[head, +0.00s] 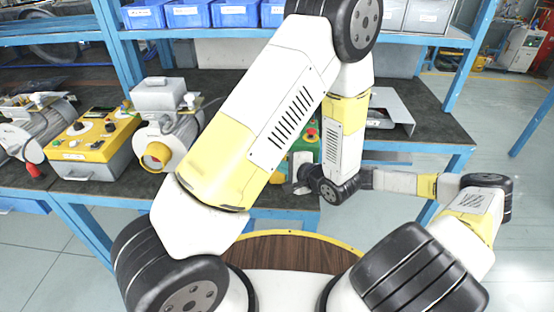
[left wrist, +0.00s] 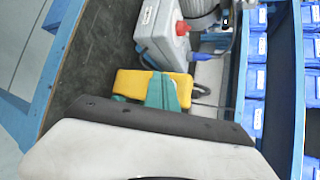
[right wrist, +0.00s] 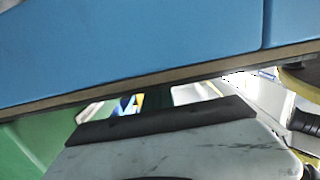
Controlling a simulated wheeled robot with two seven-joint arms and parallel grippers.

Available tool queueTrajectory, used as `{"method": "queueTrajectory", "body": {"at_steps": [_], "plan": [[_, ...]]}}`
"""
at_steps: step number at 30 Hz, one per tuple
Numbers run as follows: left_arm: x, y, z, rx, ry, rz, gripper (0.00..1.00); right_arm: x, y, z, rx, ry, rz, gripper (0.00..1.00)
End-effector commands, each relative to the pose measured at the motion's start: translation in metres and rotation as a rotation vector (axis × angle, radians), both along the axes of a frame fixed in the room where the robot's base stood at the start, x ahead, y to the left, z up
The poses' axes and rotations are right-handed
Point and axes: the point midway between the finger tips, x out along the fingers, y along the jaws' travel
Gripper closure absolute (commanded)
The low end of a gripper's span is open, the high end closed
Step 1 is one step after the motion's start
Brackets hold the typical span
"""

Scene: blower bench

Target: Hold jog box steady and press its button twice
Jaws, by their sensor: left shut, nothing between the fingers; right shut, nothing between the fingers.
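In the head view a green unit (head: 304,150) with a red button on yellow shows in part behind my left arm; it may be the jog box. In the left wrist view a yellow box (left wrist: 128,84) with a dark cable lies on the bench, partly hidden by the green fingers of my left gripper (left wrist: 161,84). These fingers are together and empty; I cannot tell whether they touch the box. The right wrist view shows no button.
A blue bench edge (right wrist: 130,55) fills the top of the right wrist view. A grey box (left wrist: 160,42) with a red knob stands beside the yellow box. Blowers and a yellow-topped control box (head: 98,138) stand at the left. Blue bins (head: 235,14) line the shelf.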

Motion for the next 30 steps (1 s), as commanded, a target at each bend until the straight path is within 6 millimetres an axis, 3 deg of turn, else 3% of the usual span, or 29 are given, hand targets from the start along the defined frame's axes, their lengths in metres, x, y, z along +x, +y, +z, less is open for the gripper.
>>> {"method": "queueTrajectory", "body": {"at_steps": [30], "plan": [[0.011,0.000,0.000,-0.001,0.001,0.000,1.00,0.000,0.000,0.000,0.000,0.000,0.000,1.00]]}}
